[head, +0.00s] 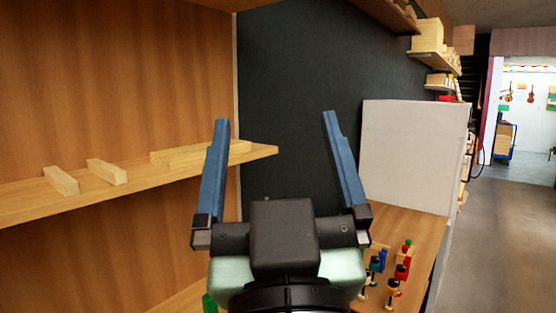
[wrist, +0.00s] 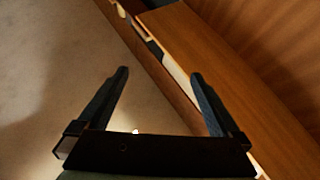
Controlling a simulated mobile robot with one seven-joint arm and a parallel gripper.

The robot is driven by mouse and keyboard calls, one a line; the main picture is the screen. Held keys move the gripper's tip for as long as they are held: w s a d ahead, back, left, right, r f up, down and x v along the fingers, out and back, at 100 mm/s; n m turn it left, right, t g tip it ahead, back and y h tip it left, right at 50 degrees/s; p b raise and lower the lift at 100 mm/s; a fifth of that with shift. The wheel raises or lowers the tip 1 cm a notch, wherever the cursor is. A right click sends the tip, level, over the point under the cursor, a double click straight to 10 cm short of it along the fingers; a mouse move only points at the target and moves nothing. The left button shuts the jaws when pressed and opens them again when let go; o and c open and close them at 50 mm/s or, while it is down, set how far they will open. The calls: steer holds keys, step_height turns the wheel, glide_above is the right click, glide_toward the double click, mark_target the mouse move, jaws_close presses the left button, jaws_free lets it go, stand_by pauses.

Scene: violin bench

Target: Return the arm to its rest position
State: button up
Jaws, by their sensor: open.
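My gripper (head: 276,122) is in the middle of the head view, with its two blue fingers spread wide and pointing up. Nothing is between the fingers. In the wrist view my gripper (wrist: 158,75) is also open and empty, over the gap between the floor and a wooden surface. My gripper stands in front of the dark wall and hides part of the bench below it.
A wooden shelf (head: 215,168) with several wood blocks is at the left. A light grey panel (head: 410,150) stands at the right. Several small coloured clamp-like items (head: 401,271) stand on the bench (head: 425,232). Open floor (head: 510,240) lies to the right.

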steer(key=s+r+m+t+h, duration=0.1)
steer(key=s+r+t, duration=0.1)
steer(key=s+r, duration=0.2)
steer(key=shift+s+r+m+h, duration=0.2)
steer(key=shift+r+m+h, duration=0.15)
steer(key=shift+r, duration=0.45)
steer(key=shift+d, duration=0.1)
